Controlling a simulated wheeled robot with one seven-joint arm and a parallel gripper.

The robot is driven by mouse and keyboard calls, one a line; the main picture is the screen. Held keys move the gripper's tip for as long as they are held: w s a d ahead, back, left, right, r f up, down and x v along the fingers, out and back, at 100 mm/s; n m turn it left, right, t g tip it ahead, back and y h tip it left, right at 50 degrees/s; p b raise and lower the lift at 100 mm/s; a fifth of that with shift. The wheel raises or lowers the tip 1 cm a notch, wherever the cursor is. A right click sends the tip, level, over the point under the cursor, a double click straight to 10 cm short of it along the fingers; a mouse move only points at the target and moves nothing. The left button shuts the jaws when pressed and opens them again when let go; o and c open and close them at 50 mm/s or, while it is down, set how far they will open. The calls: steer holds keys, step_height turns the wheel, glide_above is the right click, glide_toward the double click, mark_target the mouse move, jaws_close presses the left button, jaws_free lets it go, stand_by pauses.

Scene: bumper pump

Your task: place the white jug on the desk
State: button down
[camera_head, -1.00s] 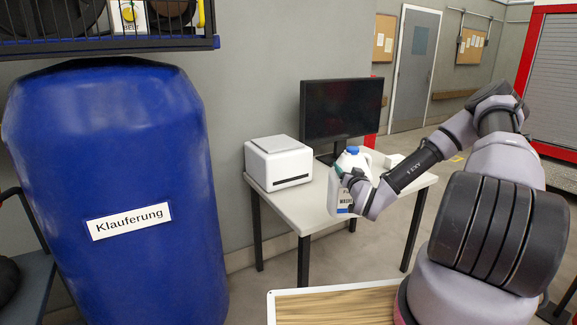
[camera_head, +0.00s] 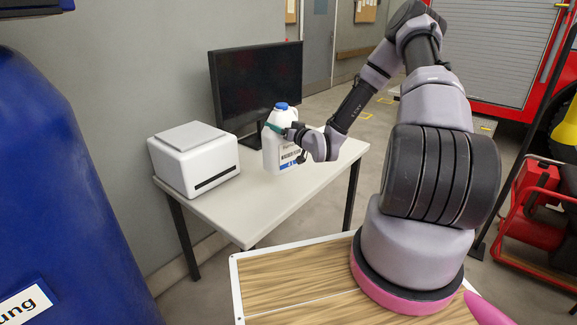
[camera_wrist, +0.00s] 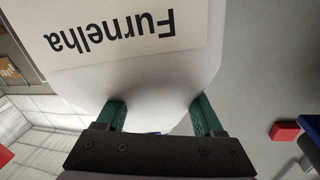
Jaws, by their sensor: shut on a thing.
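The white jug (camera_head: 272,152) with a blue cap and a printed label is upright over the desk, in front of the monitor. The desk (camera_head: 225,212) has a pale top and dark legs. I cannot tell whether the jug's base touches the desk top. My gripper (camera_head: 284,129) is shut on the upper part of the jug, below the cap. In the wrist view the jug (camera_wrist: 130,75) fills the upper middle, its label upside down, with the green fingers of my gripper (camera_wrist: 160,115) on either side. The far side of the jug is hidden.
A white printer (camera_head: 192,160) stands on the desk left of the jug. A black monitor (camera_head: 255,80) stands behind it. The desk top's front left is clear. A blue barrel (camera_head: 60,200) is at the left. A red item (camera_head: 530,205) stands at the right.

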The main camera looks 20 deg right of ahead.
steer(key=shift+w+a+r+n+g+y, duration=0.1)
steer(key=shift+w+a+n+g+y, duration=0.15)
steer(key=shift+a+n+g+y, duration=0.25)
steer(key=shift+w+a+r+n+g+y, duration=0.1)
steer(key=shift+w+a+n+g+y, duration=0.15)
steer(key=shift+a+y, duration=0.3)
steer(key=shift+a+f+n+y, duration=0.25)
steer(key=shift+a+y, duration=0.05)
steer(key=shift+y, duration=0.15)
steer(key=shift+f, duration=4.9)
jaws_free()
steer(key=shift+f, duration=0.15)
